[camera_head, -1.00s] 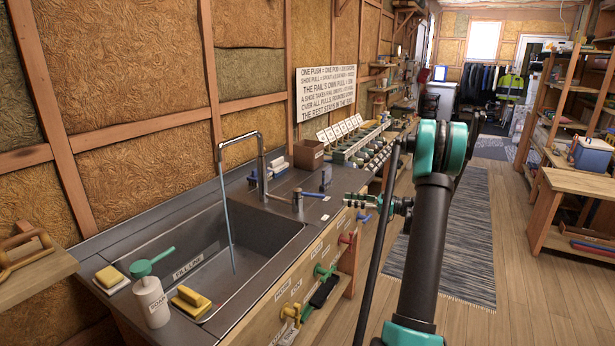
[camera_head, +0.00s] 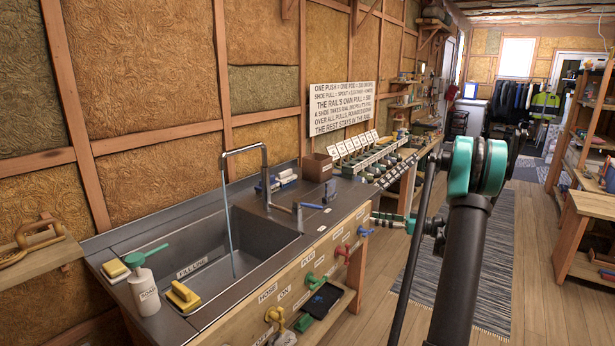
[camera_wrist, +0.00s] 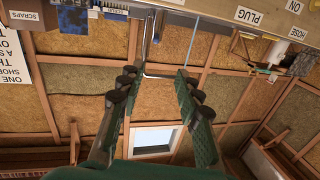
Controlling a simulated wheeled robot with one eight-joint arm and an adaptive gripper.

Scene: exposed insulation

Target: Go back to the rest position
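My gripper (camera_head: 376,219) is near the right end of the sink counter in the head view, close to a blue tap handle (camera_head: 365,232) on the front panel. In the wrist view, its two dark green fingers (camera_wrist: 158,88) stand wide apart with nothing between them. The curved metal spout and a thin water stream show beyond them in that upside-down view. In the head view the spout (camera_head: 264,165) pours a stream (camera_head: 230,235) into the grey sink (camera_head: 255,240).
Yellow, green and red handles (camera_head: 342,250) line the front panel. A dispenser rail (camera_head: 360,160) stands behind. A striped rug (camera_head: 470,275) lies on the floor at right; a wooden bench (camera_head: 590,205) stands beyond.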

